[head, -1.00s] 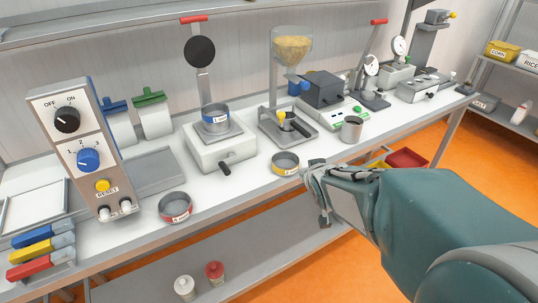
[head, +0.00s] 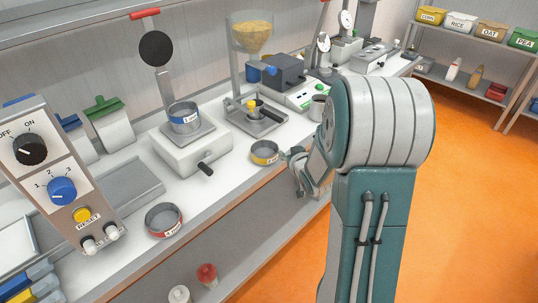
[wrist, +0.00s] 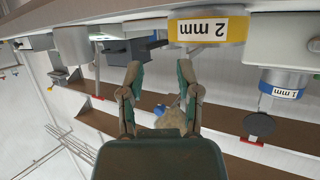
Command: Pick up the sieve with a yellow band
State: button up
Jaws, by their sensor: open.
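The sieve with a yellow band (head: 265,153) stands on the white bench near its front edge in the head view. In the wrist view it appears upside down at the top, its yellow band (wrist: 208,29) labelled "2 mm". My gripper (head: 296,160) is just right of the sieve in the head view, partly hidden by my arm. In the wrist view my gripper (wrist: 158,72) is open with nothing between its fingers. The sieve is beyond the fingertips and to their right in that view, apart from them.
A red-banded sieve (head: 164,220) stands on the bench to the left. A blue-banded sieve (head: 184,117) sits on a white machine (head: 190,150) behind. A grey cup (head: 317,108) stands behind my gripper. Open orange floor (head: 460,200) lies at the right.

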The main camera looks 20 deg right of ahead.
aim_at(273, 145)
jog(key=w+a, duration=0.1)
jog(key=w+a+f, duration=0.1)
jog(key=w, duration=0.1)
jog(key=shift+a, duration=0.2)
jog(key=w+d, duration=0.1)
jog(key=w+d+f, duration=0.1)
jog(key=shift+w+f, duration=0.1)
jog(key=shift+w, duration=0.25)
jog(key=shift+d, duration=0.35)
jog(key=shift+a, duration=0.5)
jog(key=c, duration=0.5)
jog(key=shift+a, duration=0.3)
grip_shut()
